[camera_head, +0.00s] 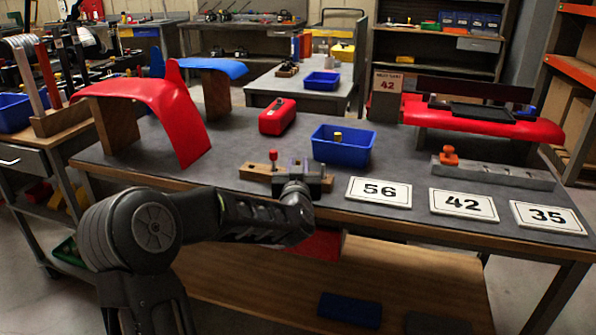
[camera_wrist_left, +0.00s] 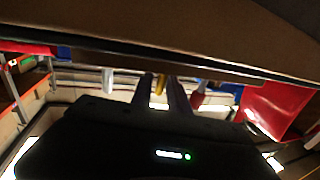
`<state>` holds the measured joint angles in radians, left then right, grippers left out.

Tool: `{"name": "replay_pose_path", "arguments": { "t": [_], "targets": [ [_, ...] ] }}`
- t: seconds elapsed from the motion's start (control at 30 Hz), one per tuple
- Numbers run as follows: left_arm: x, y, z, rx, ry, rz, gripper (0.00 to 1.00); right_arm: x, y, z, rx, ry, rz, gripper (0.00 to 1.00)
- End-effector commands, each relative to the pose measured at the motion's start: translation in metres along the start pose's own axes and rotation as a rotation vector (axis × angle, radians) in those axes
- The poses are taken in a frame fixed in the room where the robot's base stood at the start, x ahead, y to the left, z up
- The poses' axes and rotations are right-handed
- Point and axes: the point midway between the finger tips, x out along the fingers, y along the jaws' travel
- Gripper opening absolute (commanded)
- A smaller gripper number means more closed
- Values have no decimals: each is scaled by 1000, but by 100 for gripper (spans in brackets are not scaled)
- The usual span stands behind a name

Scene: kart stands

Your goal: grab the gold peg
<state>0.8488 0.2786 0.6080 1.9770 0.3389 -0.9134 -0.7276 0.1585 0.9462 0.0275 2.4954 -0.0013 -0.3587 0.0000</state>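A small gold peg (camera_head: 338,137) shows upright at the blue bin (camera_head: 342,152) on the workbench. My left gripper (camera_head: 303,176) is low over the wooden peg block (camera_head: 256,173), in front of the bin, and covers the block's right part. A red-topped peg (camera_head: 273,156) stands in that block, left of the gripper. In the left wrist view the dark fingers (camera_wrist_left: 163,92) are apart, with a gold-yellow piece (camera_wrist_left: 158,88) seen between them. I cannot tell how far beyond the fingertips it is. My right gripper is not in view.
Number cards (camera_head: 379,192) lie along the bench's front right. A grey block with an orange knob (camera_head: 449,156) is behind them.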

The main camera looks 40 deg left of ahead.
Motion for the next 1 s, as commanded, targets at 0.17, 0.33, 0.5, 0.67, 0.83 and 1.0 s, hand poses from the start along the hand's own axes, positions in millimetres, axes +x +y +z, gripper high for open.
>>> {"name": "replay_pose_path", "arguments": {
  "t": [0.17,0.33,0.5,0.67,0.83,1.0],
  "targets": [
    [0,0,0,0,0,0,5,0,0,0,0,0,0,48],
    [0,0,0,0,0,0,0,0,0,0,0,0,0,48],
    [0,0,0,0,0,0,0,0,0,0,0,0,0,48],
    [0,0,0,0,0,0,0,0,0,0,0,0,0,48],
    [0,0,-2,0,1,0,0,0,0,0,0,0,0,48],
    [0,1,-17,0,3,1,0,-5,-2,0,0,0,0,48]
  ]
}}
